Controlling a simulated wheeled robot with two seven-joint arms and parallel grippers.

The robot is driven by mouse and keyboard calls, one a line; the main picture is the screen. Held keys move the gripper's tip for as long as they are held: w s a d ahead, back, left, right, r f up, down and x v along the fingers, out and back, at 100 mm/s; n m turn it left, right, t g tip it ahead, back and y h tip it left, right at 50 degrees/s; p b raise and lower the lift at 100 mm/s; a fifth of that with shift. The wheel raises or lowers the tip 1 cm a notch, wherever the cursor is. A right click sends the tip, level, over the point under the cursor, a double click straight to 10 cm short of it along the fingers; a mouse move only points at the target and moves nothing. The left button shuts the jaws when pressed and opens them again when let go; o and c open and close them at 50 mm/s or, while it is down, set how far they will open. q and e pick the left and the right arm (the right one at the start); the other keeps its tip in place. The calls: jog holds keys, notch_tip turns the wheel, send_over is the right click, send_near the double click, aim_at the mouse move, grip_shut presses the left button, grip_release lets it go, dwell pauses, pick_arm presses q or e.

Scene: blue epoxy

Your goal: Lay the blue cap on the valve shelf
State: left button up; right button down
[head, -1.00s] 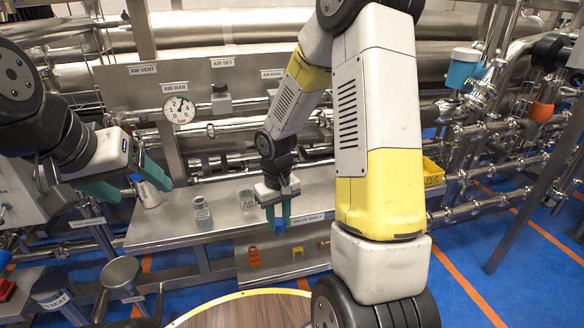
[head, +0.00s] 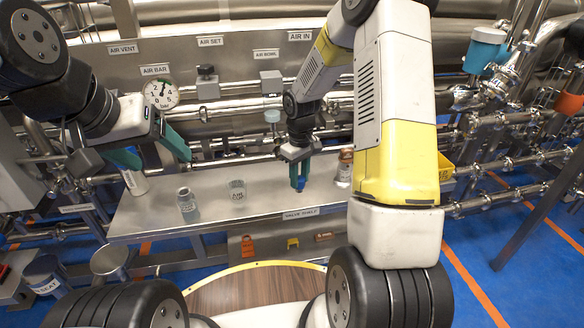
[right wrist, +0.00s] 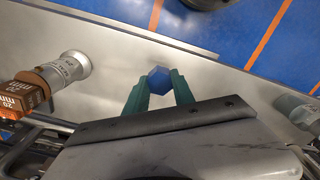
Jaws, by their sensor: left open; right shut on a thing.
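The valve shelf (head: 150,217) is a long grey metal ledge with its name label on the front edge. My right gripper (head: 299,178) is over the right part of the shelf, behind that label, fingers pointing down. It is shut on the blue cap (head: 303,185), which shows small and dark blue between the teal fingertips. In the right wrist view the cap (right wrist: 158,80) is a blue faceted piece at the fingertips, with the grey shelf around it. I cannot tell whether it touches the shelf. My left gripper (head: 153,151) is open and empty above the shelf's left end.
Pipes and a pressure gauge (head: 160,93) are behind. A round wooden table (head: 250,288) is in front.

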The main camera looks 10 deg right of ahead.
jog(key=shift+w+d, duration=0.2)
jog(key=shift+w, duration=0.25)
jog(key=shift+w+d, duration=0.2)
jog(key=shift+w, duration=0.25)
jog(key=shift+f, duration=1.85)
jog(key=shift+f, duration=0.1)
jog(key=c, duration=1.1)
grip_release()
jog(key=shift+o, duration=0.2)
